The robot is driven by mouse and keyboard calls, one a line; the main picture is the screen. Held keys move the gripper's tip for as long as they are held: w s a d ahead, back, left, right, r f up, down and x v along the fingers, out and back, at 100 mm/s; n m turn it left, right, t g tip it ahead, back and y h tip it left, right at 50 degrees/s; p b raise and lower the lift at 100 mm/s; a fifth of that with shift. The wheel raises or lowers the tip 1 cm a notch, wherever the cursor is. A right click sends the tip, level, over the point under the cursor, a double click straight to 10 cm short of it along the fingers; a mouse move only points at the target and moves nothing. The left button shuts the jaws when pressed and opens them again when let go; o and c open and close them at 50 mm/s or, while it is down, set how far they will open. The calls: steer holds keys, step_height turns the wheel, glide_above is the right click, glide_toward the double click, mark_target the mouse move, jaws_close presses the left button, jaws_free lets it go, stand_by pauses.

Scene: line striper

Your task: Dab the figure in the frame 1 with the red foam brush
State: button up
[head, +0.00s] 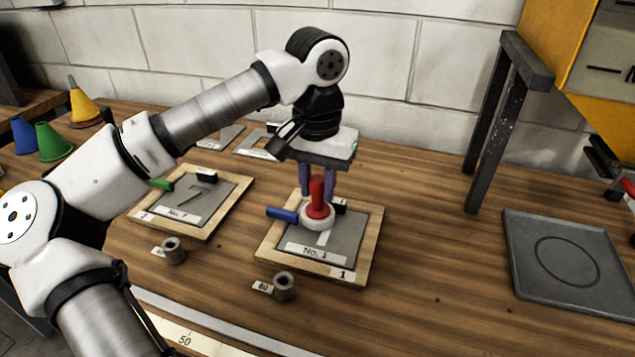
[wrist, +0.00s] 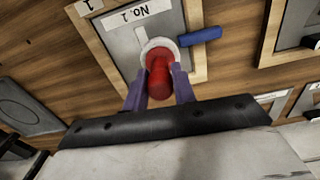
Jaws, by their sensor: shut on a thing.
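The red foam brush (head: 317,197) has a red handle and a round white base. My gripper (head: 318,190), with purple fingers, is shut on its handle from above. The brush stands over the upper part of frame 1 (head: 268,243), a wooden frame around a grey plate labelled No. 1. The light figure (head: 322,239) shows just below the white base, which hides part of it. I cannot tell whether the base touches the plate. In the wrist view the brush (wrist: 158,75) sits between both fingers, beside the plate's blue handle (wrist: 200,37).
Small grey cylinders (head: 285,287) stand in front. A grey tray with a circle (head: 570,262) lies right. Coloured cones (head: 53,140) stand far left.

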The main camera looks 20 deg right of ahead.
steer(key=shift+f+b, duration=0.4)
steer(key=shift+f, duration=0.15)
stand_by(0.4)
steer(key=shift+r, duration=0.2)
steer(key=shift+r+p, duration=1.65)
steer(key=shift+r, duration=0.5)
steer(key=shift+r+p, duration=1.95)
steer(key=shift+r, duration=0.6)
steer(key=shift+f, duration=0.1)
